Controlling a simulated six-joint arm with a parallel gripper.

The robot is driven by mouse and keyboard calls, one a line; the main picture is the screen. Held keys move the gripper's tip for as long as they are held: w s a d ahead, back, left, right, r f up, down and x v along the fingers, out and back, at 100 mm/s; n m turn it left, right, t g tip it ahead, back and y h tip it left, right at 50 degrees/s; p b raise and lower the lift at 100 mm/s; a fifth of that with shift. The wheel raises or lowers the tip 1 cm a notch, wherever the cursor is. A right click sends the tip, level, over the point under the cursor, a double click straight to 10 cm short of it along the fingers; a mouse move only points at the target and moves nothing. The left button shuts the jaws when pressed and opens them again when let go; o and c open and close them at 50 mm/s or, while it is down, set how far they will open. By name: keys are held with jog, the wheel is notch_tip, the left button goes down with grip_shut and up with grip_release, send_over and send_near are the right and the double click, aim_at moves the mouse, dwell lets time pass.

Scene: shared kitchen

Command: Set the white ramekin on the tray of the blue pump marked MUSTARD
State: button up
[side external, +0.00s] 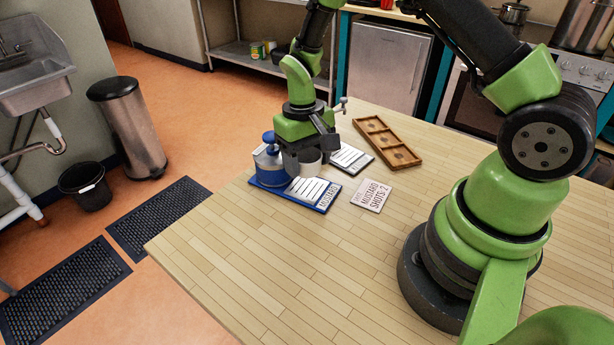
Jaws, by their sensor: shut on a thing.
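The blue pump (266,168) stands near the far left edge of the table, with a blue-edged tray (322,207) in front of it. The tray has a white striped face and the word MUSTARD at its front end. My gripper (303,160) points down beside the pump, over the back part of the tray. It is shut on the white ramekin (309,157), which is partly hidden by the fingers and looks grey in shadow. I cannot tell whether the ramekin touches the tray or hangs just above it.
A second striped tray (350,158) with a dark edge lies right behind my gripper. A card (372,195) reading MUSTARD SHOTS: 2 lies to the right of the MUSTARD tray. A wooden holder (387,142) with three compartments lies farther back. The table's front (270,260) is clear.

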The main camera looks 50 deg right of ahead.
aim_at(307, 188)
jog(key=shift+f, duration=2.15)
jog(key=o, duration=0.9)
jog(key=shift+f, duration=0.1)
jog(key=shift+o, duration=0.2)
